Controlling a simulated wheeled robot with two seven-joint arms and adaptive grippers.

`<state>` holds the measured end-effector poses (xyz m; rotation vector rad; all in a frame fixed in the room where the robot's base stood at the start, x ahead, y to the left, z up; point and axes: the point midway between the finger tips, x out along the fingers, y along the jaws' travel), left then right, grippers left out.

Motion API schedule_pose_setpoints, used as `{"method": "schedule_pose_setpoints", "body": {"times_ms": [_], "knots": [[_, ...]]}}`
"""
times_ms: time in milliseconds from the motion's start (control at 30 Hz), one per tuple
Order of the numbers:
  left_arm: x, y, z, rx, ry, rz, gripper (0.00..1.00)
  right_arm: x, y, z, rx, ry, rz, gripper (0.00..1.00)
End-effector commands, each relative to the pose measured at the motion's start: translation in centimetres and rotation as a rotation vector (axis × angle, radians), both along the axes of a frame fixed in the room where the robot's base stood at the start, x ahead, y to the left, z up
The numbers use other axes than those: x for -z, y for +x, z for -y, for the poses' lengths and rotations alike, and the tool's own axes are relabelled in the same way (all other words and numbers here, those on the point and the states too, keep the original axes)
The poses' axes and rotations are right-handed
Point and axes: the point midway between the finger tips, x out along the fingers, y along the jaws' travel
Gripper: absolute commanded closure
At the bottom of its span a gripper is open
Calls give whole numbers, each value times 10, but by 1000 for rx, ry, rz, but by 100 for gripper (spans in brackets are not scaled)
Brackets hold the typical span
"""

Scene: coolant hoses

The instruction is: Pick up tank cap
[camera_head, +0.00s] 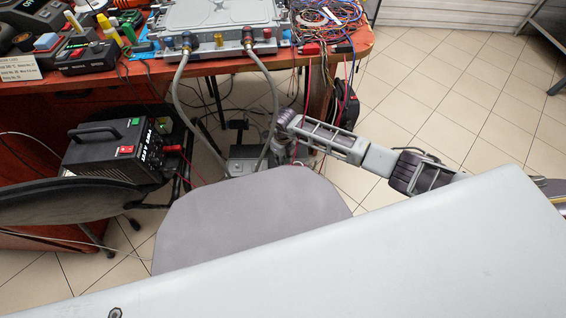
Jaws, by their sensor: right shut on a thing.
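My right arm comes in from the right, and its gripper (284,120) is at the arm's far end, over the floor just in front of the workbench. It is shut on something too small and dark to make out. A grey hose (272,84) runs down right beside the gripper; I cannot tell whether they touch. A grey tank-like box (243,152) stands low on the floor, left of and below the gripper, where the hoses end. I cannot clearly pick out the tank cap. My left gripper is not in view.
A red-topped workbench (350,42) carries a metal cold plate (215,14) with hose fittings, tangled wires (325,15) and tools. A black power unit (120,150) stands at left. Tiled floor is open at right.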

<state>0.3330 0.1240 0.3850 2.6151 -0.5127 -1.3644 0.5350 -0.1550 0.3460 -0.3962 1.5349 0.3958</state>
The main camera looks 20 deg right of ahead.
Motion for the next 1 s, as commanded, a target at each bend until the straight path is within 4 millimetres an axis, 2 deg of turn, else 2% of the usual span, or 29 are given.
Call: {"method": "schedule_pose_setpoints", "body": {"times_ms": [100, 567, 767, 1000], "knots": [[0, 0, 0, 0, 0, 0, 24, 0, 0, 0, 0, 0, 0, 97], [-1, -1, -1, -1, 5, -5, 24, -8, 0, 0, -1, 0, 1, 98], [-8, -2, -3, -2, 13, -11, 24, -25, 1, 0, -1, 0, 1, 98], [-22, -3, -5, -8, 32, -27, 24, -58, 1, 0, -1, -1, 3, 98]]}}
